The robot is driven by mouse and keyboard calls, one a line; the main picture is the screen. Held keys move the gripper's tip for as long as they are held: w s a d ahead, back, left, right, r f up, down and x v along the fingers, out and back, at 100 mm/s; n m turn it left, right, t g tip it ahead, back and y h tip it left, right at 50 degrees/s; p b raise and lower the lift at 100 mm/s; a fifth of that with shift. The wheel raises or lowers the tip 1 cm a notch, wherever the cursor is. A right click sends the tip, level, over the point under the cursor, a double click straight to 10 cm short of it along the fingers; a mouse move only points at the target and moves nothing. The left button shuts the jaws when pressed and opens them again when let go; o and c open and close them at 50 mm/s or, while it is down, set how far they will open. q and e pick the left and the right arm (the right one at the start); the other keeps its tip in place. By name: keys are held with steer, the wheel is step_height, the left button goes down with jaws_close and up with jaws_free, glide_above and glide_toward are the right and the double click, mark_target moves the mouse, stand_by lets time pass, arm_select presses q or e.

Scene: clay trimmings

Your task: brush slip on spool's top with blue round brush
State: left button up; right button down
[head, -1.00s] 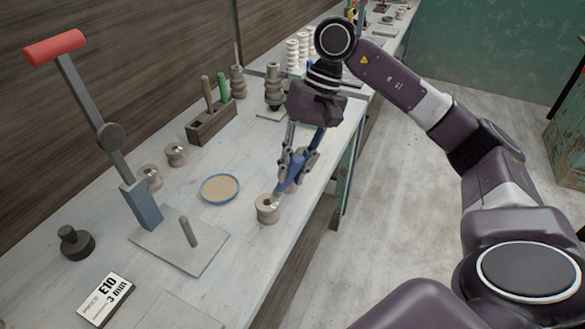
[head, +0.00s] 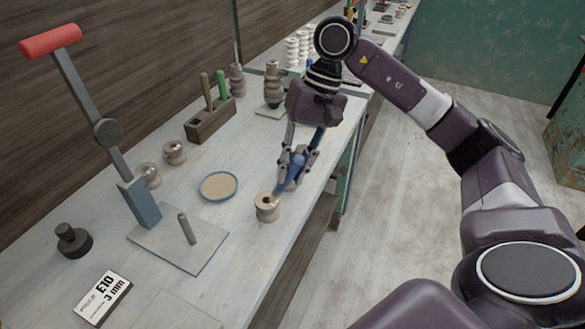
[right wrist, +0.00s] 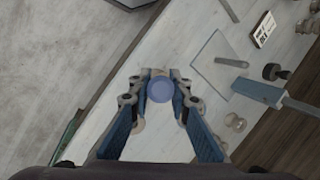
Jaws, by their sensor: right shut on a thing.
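A pale beige spool (head: 266,209) stands upright near the bench's front edge. My right gripper (head: 293,172) is just above and right of it, shut on the blue round brush (head: 298,165). The brush is tilted, its tip down at the right side of the spool's top; whether it touches is too small to tell. In the right wrist view the blue brush end (right wrist: 160,90) shows between the fingers (right wrist: 160,100). A shallow blue-rimmed dish of beige slip (head: 218,186) lies left of the spool. My left gripper is out of view.
Two more spools (head: 175,152) stand behind the dish. A wooden holder (head: 212,124) with upright handles is farther back. A red-handled lever tool (head: 140,203) stands on a plate at left, near an E10 3 mm card (head: 103,299). Bench around the spool is clear.

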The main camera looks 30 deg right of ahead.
steer(key=shift+r, duration=0.35)
steer(key=shift+w, duration=0.15)
steer(key=shift+w+d+r, duration=0.1)
steer(key=shift+w+d, duration=0.4)
steer(key=shift+w, duration=0.3)
steer(key=shift+f+b, duration=0.35)
steer(key=shift+f, duration=0.1)
stand_by(0.8)
steer(key=shift+r, duration=0.45)
steer(key=shift+r+p, duration=1.95)
steer(key=shift+r, duration=0.95)
